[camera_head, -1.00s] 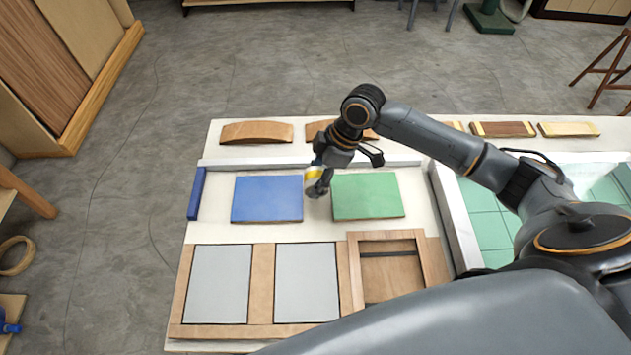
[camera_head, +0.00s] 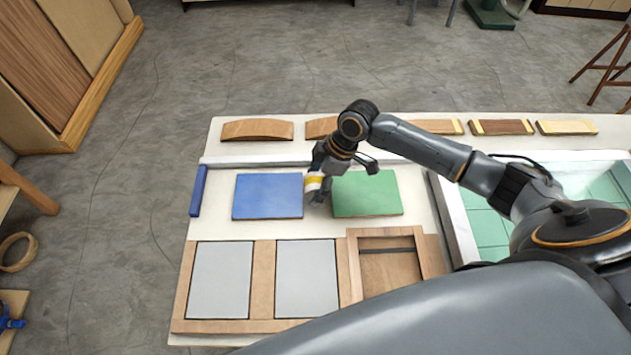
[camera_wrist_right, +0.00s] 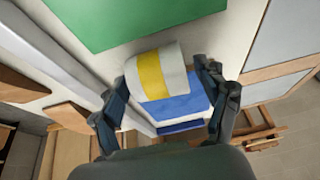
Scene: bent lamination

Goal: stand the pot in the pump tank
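The pot (camera_head: 314,182) is a small white cylinder with a yellow band. My right gripper (camera_head: 321,186) is shut on it, over the pale strip between the blue and green panels. In the right wrist view the pot (camera_wrist_right: 155,75) sits between the two fingertips (camera_wrist_right: 160,80), tilted in the picture. How far it is above the table cannot be told. A white-walled basin with green tiles (camera_head: 486,225), which may be the pump tank, is at the right, partly hidden by my right arm. My left gripper does not show.
A blue panel (camera_head: 267,196) and a green panel (camera_head: 367,194) flank the pot. Wooden frames with grey panels (camera_head: 219,280) lie nearer. A blue bar (camera_head: 198,190) lies at the left. Curved wood pieces (camera_head: 257,130) line the back beyond a low grey rail (camera_head: 250,162).

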